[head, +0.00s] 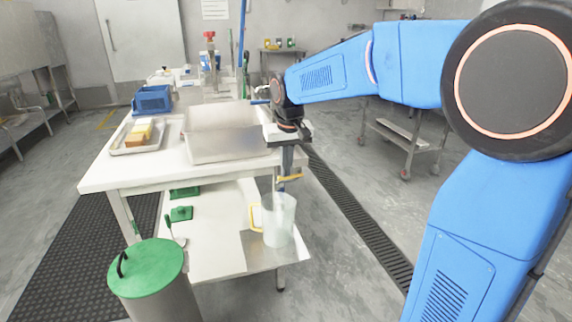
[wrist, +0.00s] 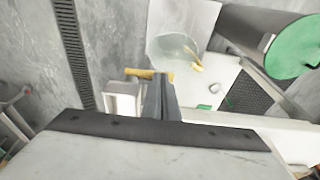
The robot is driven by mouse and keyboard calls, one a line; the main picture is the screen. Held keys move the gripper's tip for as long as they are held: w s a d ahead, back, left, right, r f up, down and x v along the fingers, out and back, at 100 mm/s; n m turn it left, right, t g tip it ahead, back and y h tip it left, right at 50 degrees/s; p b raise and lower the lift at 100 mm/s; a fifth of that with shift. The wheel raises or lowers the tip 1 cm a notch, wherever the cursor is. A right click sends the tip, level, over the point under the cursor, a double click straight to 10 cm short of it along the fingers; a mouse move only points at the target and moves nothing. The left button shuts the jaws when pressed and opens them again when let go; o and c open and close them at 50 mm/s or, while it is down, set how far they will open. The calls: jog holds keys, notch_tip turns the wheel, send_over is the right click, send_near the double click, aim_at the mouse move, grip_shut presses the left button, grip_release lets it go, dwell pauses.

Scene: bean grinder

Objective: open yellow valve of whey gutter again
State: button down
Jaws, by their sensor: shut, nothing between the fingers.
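The yellow valve (head: 291,178) is a small bar-shaped handle below the table's right edge, above a clear jug (head: 280,222). In the wrist view the valve handle (wrist: 138,73) lies crosswise by my fingertips, partly hidden behind them. My gripper (head: 286,168) points down just above the valve, shut and empty. Its closed fingers also show in the wrist view (wrist: 160,80); I cannot tell whether they touch the handle. A pale spout-like end (wrist: 122,100), perhaps of the whey gutter, is left of the fingers. The jug (wrist: 176,50) shows beyond them.
A steel basin (head: 222,145) stands on the white table (head: 110,177), beside a tray (head: 122,150) with yellow and brown blocks and a blue crate (head: 152,99). A green-lidded bin (head: 147,268) stands in front.

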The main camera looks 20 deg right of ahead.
aim_at(280, 179)
jog(key=shift+a, duration=0.1)
dwell(0.3)
jog(key=f+h, duration=0.1)
jog(key=h, duration=0.1)
jog(key=a+f+h, duration=0.1)
jog(key=h, duration=0.1)
jog(key=f+h, duration=0.2)
jog(key=h, duration=0.1)
jog(key=shift+a+n, duration=0.25)
jog(key=shift+n, duration=0.15)
jog(key=h, duration=0.1)
jog(key=f+h, duration=0.1)
jog(key=shift+f+h, duration=0.25)
jog(key=shift+h, duration=0.05)
jog(key=shift+d+f+n+t+h, duration=0.2)
jog(key=shift+d+f+h, duration=0.5)
jog(key=shift+f+h, duration=0.3)
jog(key=shift+d+f+n+t+h, duration=0.2)
jog(key=shift+d+f+h, duration=0.45)
jog(key=shift+f+h, duration=0.35)
jog(key=shift+d+f, duration=0.1)
